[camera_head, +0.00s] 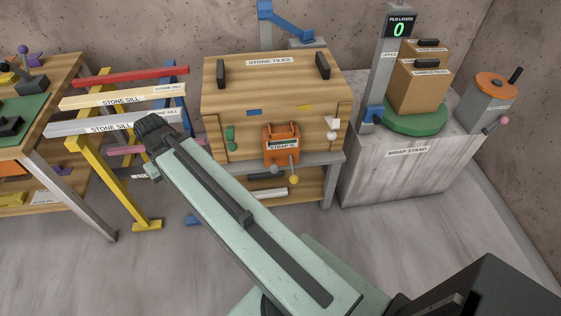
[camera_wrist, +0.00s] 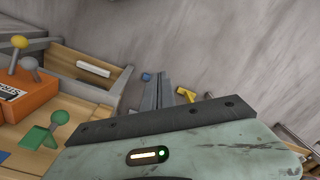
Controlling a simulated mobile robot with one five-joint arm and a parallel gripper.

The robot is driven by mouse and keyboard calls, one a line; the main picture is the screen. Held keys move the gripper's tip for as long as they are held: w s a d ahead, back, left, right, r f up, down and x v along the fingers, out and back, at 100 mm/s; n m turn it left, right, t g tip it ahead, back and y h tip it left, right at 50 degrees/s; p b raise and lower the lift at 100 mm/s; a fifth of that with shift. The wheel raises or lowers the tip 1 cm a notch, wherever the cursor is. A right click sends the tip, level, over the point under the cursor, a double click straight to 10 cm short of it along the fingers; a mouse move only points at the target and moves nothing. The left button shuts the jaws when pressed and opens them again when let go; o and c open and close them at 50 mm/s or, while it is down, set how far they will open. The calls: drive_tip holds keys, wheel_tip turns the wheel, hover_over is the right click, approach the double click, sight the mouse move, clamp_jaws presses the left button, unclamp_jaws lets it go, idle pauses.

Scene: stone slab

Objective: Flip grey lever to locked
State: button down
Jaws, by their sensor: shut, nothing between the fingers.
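The grey lever (camera_head: 275,168), a short rod with a round grey knob, is on the front of the orange strap unit (camera_head: 282,132), beside a yellow-knobbed lever (camera_head: 294,179). In the wrist view the grey knob (camera_wrist: 29,64) is at the left edge, below the yellow knob (camera_wrist: 18,41). My gripper (camera_wrist: 158,92) appears as narrow grey fingers, shut and empty, pointing toward the floor. It is to one side of the strap unit and apart from the lever. In the head view the wrist hides the fingertips. Which lever position means locked cannot be read.
A wooden stone tiles crate (camera_head: 274,90) stands on the bench, with a green clamp (camera_head: 230,138) and white clamp (camera_head: 332,128) on its front. Trestles (camera_head: 98,165) holding sills stand left. The wrap stand (camera_head: 400,165) is right. Floor in front is partly clear.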

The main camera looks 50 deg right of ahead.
drive_tip(key=d+f+m+y+b, duration=0.1)
drive_tip(key=d+m, duration=0.1)
drive_tip(key=d, duration=1)
drive_tip(key=m+t+y+b, duration=0.2)
drive_tip(key=m+t+b, duration=0.1)
drive_tip(key=m+t, duration=0.2)
hover_over(276, 166)
drive_tip(key=s+d, duration=0.5)
drive_tip(key=s, duration=0.2)
drive_tip(key=shift+w+d+f, duration=0.1)
drive_tip(key=shift+w, duration=0.1)
drive_tip(key=shift+g, duration=0.3)
drive_tip(key=b+x, duration=1.1)
drive_tip(key=x, duration=0.2)
drive_tip(key=shift+f+b, duration=0.2)
drive_tip(key=shift+b, duration=0.15)
drive_tip(key=shift+w+f, duration=0.25)
drive_tip(key=shift+w, duration=0.05)
drive_tip(key=shift+a, duration=0.25)
